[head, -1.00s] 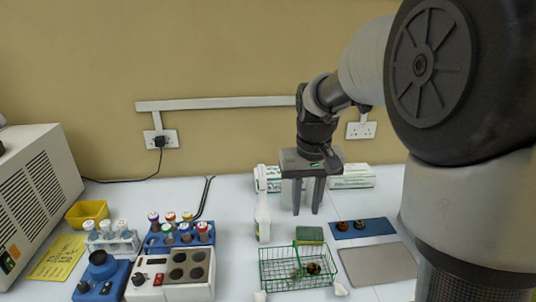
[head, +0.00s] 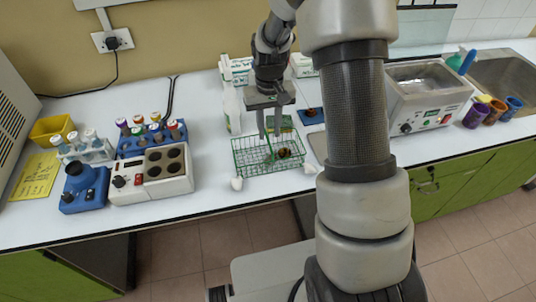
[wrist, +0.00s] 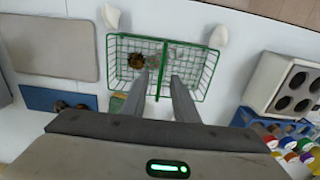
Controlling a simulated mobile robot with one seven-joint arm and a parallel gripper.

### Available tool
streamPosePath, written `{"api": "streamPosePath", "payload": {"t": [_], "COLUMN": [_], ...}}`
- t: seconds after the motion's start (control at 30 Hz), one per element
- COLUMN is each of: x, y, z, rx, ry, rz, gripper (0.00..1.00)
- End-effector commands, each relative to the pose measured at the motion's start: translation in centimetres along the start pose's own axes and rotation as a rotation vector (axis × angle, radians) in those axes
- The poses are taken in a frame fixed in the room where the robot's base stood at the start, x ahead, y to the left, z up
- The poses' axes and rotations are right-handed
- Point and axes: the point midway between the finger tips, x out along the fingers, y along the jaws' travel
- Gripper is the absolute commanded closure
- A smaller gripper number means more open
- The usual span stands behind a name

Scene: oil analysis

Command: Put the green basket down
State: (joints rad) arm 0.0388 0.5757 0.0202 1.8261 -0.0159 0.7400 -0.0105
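The green wire basket (head: 250,165) stands on the white bench in the head view, with a dark brown round item (head: 285,152) inside. In the wrist view, the basket (wrist: 203,90) lies beyond my fingertips, and its green centre bar (wrist: 164,62) runs between them. My gripper (head: 269,136) points down over the basket. Its two fingers are apart, one on each side of the bar, with gaps showing in the wrist view (wrist: 160,80). How far the fingertips sit below the basket's rim cannot be told.
White lumps (head: 237,184) lie by the basket's front corners. A white spray bottle (head: 231,110) stands behind it. A heater block (head: 150,177) and a blue tube rack (head: 150,139) stand left. A water bath (head: 428,95) and a sink (head: 505,80) are right.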

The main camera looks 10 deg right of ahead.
Motion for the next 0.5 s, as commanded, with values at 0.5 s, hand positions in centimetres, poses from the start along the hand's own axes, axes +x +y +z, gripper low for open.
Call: {"api": "streamPosePath", "payload": {"t": [0.5], "x": [5.4], "y": [-0.2], "z": [-0.5], "rx": [0.000], "ry": [0.000], "rz": [0.000], "gripper": [0.73]}}
